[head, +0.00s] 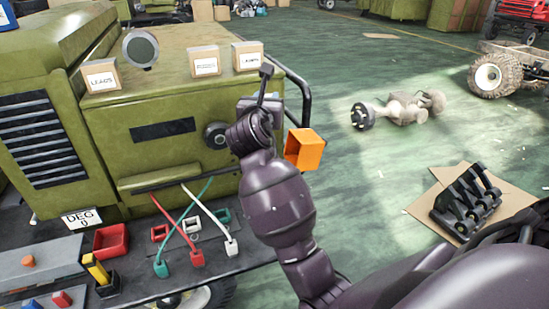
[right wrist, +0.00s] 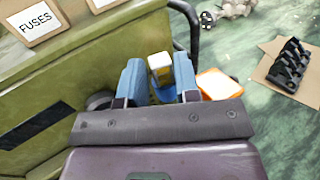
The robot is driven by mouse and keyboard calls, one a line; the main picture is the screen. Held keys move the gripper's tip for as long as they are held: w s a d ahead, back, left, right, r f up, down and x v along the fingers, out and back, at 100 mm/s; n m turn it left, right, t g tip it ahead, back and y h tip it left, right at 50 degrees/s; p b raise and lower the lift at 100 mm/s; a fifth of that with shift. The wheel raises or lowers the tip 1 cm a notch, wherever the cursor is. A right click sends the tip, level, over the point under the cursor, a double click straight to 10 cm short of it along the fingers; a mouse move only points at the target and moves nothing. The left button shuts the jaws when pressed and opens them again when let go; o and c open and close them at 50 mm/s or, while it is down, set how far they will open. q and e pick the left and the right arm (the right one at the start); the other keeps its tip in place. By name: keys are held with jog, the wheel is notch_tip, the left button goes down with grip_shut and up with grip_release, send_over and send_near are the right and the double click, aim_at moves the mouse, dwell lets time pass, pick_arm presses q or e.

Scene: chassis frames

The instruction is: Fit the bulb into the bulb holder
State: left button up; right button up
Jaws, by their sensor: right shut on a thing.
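My right gripper (head: 264,88) is above the front right corner of the green chassis hood, its arm rising from below. In the right wrist view its two blue finger pads (right wrist: 160,82) are shut on a small pale yellow, block-like thing (right wrist: 160,62), with a blue part below it; this seems to be the bulb. In the head view the gripper hides it. A dark round fitting (head: 214,135) on the green front face, left of my wrist, may be the bulb holder; I cannot tell for certain. My left gripper is not in view.
An open orange box (head: 304,149) is right of my wrist. Small labelled boxes (head: 102,76) and a round grey lamp (head: 140,48) stand on the hood. A black part (head: 468,203) lies on cardboard at right.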

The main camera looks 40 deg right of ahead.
jog(key=shift+w+d+r+m+g+h+p, duration=0.3)
jog(key=shift+d+r+g+p, duration=0.1)
jog(key=shift+r, duration=0.1)
jog(key=shift+w+d+r+m+g+h+p, duration=0.2)
jog(key=shift+d+r+g+h+p, duration=0.15)
jog(key=shift+r, duration=0.15)
jog(key=shift+f, duration=0.35)
notch_tip(320, 180, down, 14)
jog(key=shift+f+b, duration=0.2)
jog(key=shift+b, duration=0.8)
notch_tip(320, 180, down, 4)
jog(key=shift+f+b, duration=0.15)
jog(key=shift+b, duration=0.25)
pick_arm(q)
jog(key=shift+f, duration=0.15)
pick_arm(e)
jog(key=shift+f, duration=0.3)
jog(key=shift+f, duration=0.15)
jog(key=o, duration=0.9)
